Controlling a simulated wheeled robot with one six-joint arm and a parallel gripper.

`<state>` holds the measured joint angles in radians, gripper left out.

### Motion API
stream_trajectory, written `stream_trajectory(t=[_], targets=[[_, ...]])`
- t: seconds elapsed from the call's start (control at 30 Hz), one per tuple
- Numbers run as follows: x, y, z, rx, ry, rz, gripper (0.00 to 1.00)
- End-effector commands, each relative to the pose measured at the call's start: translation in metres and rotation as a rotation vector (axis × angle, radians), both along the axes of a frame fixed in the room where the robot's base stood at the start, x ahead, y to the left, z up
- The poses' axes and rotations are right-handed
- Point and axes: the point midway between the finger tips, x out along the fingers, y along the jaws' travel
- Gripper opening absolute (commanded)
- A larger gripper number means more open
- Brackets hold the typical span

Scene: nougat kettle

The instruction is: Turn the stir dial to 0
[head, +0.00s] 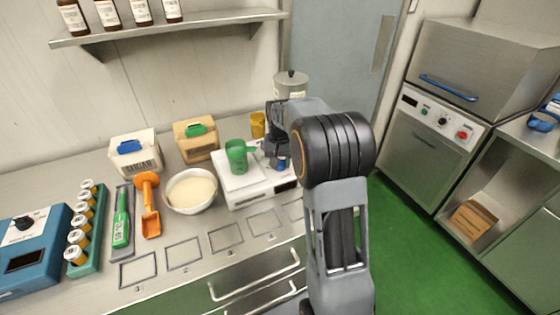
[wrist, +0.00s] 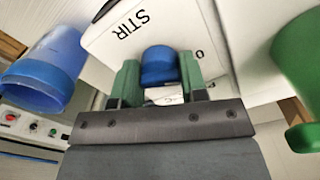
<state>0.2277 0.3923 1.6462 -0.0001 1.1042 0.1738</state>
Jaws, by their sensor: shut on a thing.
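The stir dial is a blue round knob (wrist: 159,62) on a white unit (wrist: 110,40) marked STIR, with the lettering upside down in the wrist view. My gripper (wrist: 160,78) has its two green fingers on either side of the knob and is shut on it. A printed 0 shows just right of the knob in the wrist view. No pointer mark on the knob can be made out. In the head view the white unit (head: 238,195) stands on the counter, and my arm hides the dial and the fingertips.
A green cup (head: 237,157) stands on the white unit and shows close to my gripper in the wrist view (wrist: 300,75). A blue cup-like thing (wrist: 45,70) is close on the other side. A bowl (head: 192,205) and orange scoop (head: 150,222) lie left of the unit.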

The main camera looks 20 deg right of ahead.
Motion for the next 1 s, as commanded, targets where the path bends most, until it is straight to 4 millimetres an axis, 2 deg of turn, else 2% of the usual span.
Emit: stream_trajectory(t=[0.53, 0.57, 0.6, 0.8, 1.0], targets=[[0.0012, 0.0001, 0.0015, -0.001, -0.006, 0.022, 0.16], [0.0012, 0.0001, 0.0016, -0.001, -0.006, 0.022, 0.42], [0.0012, 0.0001, 0.0015, -0.001, -0.006, 0.022, 0.46], [0.0007, 0.0000, 0.0008, 0.000, -0.003, 0.021, 0.65], [0.0004, 0.0000, 0.0005, -0.001, -0.002, 0.020, 0.65]])
